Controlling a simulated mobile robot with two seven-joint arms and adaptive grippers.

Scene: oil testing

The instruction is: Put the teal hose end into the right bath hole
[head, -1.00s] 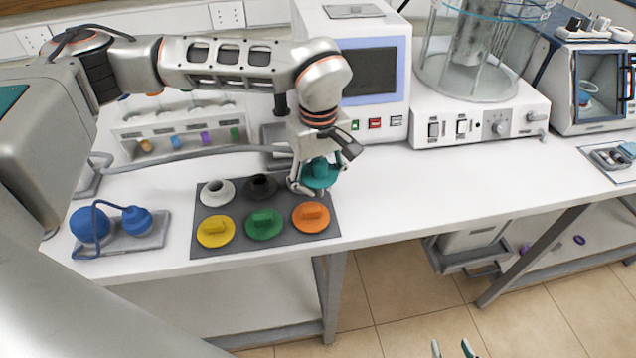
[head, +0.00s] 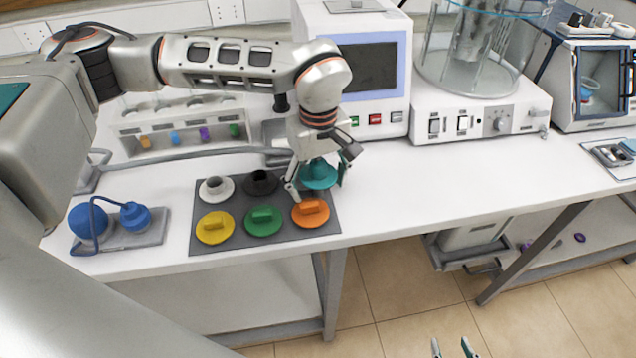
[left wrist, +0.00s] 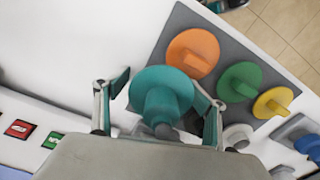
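A teal round piece with a raised middle (head: 319,175) is at the back right corner of the dark mat (head: 270,245). It also shows large in the left wrist view (left wrist: 160,95). My left gripper (head: 318,181) is open, its fingers spread on either side of this piece, with gaps showing in the left wrist view (left wrist: 160,108). The bath holes and the hose's end cannot be made out. My right gripper (head: 453,348) shows only as two separated fingertips at the bottom edge.
Orange (head: 310,212), green (head: 263,221), yellow (head: 215,228), white (head: 216,189) and black (head: 261,184) pieces sit on the mat. A blue bulb device (head: 120,225) stands at left. A screened instrument (head: 372,70) is behind the gripper. The table right of the mat is clear.

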